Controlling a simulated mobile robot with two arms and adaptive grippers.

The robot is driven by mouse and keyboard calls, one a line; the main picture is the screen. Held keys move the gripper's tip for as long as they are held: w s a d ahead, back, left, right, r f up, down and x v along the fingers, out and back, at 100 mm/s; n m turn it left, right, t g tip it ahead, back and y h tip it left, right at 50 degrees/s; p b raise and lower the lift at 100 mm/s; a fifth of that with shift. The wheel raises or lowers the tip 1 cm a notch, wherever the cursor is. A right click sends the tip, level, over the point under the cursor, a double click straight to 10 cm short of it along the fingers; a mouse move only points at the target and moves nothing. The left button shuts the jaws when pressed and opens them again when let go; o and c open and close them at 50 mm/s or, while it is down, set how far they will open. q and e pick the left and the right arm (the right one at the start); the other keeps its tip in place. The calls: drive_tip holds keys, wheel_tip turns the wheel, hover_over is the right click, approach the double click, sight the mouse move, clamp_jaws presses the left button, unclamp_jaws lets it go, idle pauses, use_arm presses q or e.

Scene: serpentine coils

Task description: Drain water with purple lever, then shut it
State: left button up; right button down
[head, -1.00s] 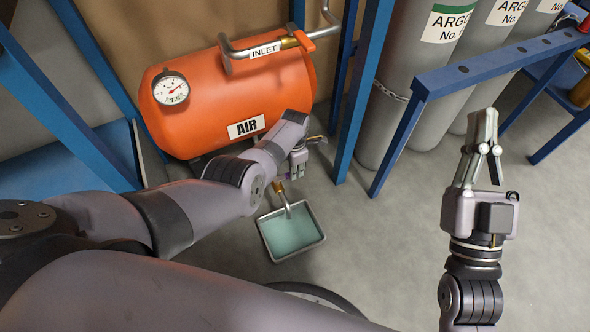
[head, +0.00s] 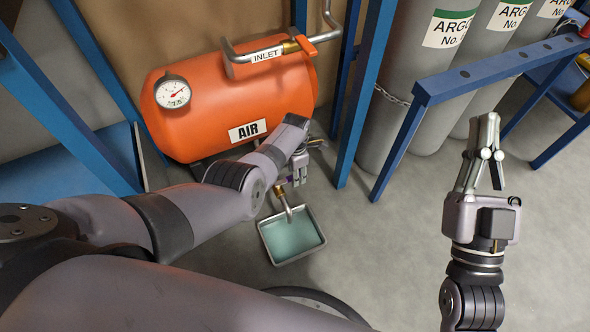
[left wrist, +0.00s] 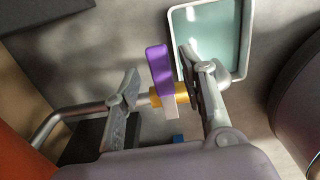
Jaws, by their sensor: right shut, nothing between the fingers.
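The purple lever (left wrist: 158,68) sits on a brass valve (left wrist: 181,92) on a metal pipe (left wrist: 150,106). In the left wrist view it stands across the pipe, between the spread fingers of my left gripper (left wrist: 160,60), nearer the right finger. I cannot tell whether a finger touches it. In the head view my left gripper (head: 299,178) is low in front of the orange air tank (head: 225,105), just above the brass valve (head: 279,190). A metal tray (head: 322,240) with teal water stands under the spout (head: 288,210). My right gripper (head: 492,120) is shut and empty, raised at the right.
Blue frame posts (head: 357,95) stand right of the tank, and a blue rail (head: 490,68) stands before grey argon cylinders (head: 418,75). The floor (head: 390,240) right of the tray is clear.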

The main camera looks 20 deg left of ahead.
use_arm(q)
drive_tip(key=shift+r, duration=0.1)
wheel_tip(320, 180, up, 12)
idle(0.5)
idle(0.5)
